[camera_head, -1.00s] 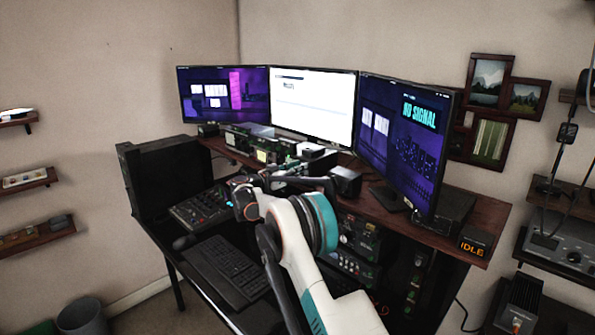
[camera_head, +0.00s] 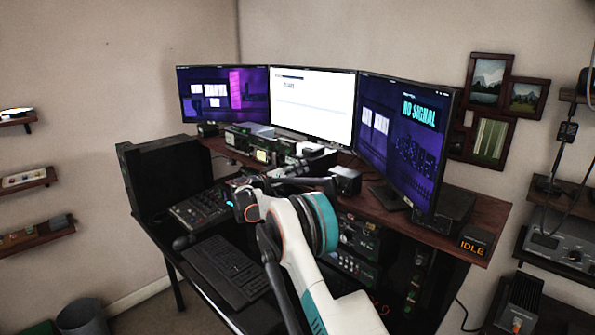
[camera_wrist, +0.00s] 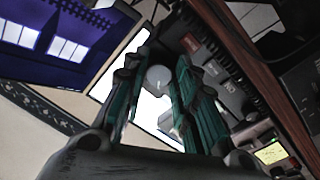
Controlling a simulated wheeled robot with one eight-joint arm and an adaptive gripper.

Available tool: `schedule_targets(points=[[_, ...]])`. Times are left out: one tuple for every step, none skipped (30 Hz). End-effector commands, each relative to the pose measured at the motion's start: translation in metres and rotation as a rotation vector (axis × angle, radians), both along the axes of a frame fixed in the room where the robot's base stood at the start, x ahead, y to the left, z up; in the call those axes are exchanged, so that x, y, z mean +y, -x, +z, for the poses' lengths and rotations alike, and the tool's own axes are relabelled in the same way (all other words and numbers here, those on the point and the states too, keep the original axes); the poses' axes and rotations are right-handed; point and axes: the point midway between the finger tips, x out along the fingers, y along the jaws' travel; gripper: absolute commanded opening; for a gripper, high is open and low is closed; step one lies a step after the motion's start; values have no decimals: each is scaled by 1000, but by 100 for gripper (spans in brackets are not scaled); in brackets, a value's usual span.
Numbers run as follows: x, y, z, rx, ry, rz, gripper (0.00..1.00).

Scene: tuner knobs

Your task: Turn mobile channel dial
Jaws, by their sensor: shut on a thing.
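In the wrist view, my gripper (camera_wrist: 158,92) has its two teal-padded fingers closed around a small pale round knob (camera_wrist: 158,78). I take this knob to be the dial. It sits on a dark radio unit (camera_wrist: 215,85) with buttons and small labels, seen at a tilt. In the head view, my arm reaches over the desk towards the radio gear below the monitors. My gripper (camera_head: 245,195) is small and dark there, and the knob is hidden behind the arm and gear.
Three monitors stand on the wooden upper shelf (camera_head: 455,238); the white-screened one (camera_head: 312,103) is in the middle. A keyboard (camera_head: 228,272) and a mixer (camera_head: 200,210) lie on the lower desk. A box labelled IDLE (camera_head: 475,242) sits at the shelf's right end.

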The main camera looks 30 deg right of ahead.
Motion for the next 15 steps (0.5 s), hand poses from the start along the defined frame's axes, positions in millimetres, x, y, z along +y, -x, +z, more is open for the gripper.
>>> schedule_targets(points=[[0, 0, 0, 42, 16, 2, 2], [0, 0, 0, 68, 26, 1, 2], [0, 0, 0, 103, 38, 1, 2], [0, 0, 0, 130, 48, 1, 2], [0, 0, 0, 156, 57, 1, 2], [0, 0, 0, 190, 69, 1, 2], [0, 0, 0, 215, 78, 1, 2], [0, 0, 0, 238, 86, 2, 2], [0, 0, 0, 269, 98, 3, 2], [0, 0, 0, 291, 105, 2, 2], [0, 0, 0, 314, 114, 3, 2], [0, 0, 0, 341, 124, 3, 2], [0, 0, 0, 361, 130, 3, 2], [0, 1, 0, 379, 138, 3, 2], [0, 1, 0, 402, 146, 2, 2]])
